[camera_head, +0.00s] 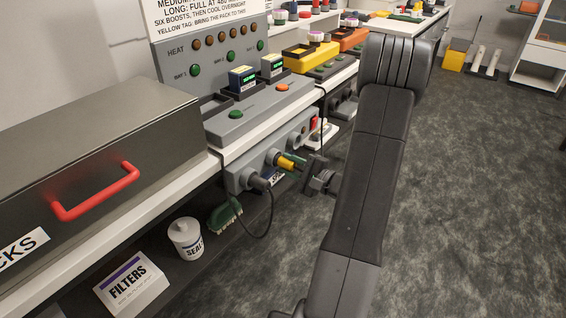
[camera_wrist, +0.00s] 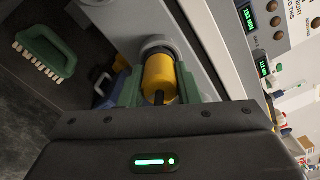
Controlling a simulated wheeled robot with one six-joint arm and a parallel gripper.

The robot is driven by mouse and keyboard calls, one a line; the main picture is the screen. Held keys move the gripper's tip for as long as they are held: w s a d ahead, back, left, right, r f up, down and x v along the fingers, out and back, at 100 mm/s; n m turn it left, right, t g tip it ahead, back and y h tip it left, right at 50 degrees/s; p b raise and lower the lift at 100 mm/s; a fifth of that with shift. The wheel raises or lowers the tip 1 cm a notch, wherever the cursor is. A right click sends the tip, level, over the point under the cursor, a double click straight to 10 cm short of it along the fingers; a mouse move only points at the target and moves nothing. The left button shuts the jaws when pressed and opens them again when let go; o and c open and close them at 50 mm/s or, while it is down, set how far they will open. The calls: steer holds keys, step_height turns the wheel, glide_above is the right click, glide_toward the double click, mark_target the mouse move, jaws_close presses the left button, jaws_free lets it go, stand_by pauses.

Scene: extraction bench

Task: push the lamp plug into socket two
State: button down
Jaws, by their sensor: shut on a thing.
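The yellow lamp plug (camera_head: 286,163) is in line with the second grey round socket (camera_head: 273,156) from the near end of the socket strip (camera_head: 237,178). In the wrist view the yellow plug (camera_wrist: 160,77) has its front end at the grey socket ring (camera_wrist: 156,49); how deep it sits is hidden. My gripper (camera_head: 293,166) is shut on the plug, with a green finger on each side in the wrist view (camera_wrist: 160,88). A black cord leaves the plug's back toward my gripper.
A dark plug (camera_head: 259,183) with a hanging cable fills the near socket. A green brush (camera_head: 224,215), a white tub (camera_head: 186,238) and a filters box (camera_head: 132,287) are on the lower shelf. The bench edge overhangs the strip.

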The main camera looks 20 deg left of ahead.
steer(key=shift+b+v, duration=0.5)
steer(key=shift+v, duration=1.65)
steer(key=shift+d, duration=0.2)
steer(key=shift+a, duration=0.1)
steer(key=shift+a+b, duration=0.2)
steer(key=shift+b, duration=0.1)
steer(key=shift+b, duration=0.75)
stand_by(0.7)
steer(key=shift+b+x, duration=0.45)
steer(key=shift+x, duration=1.9)
steer(key=c, duration=1)
jaws_free()
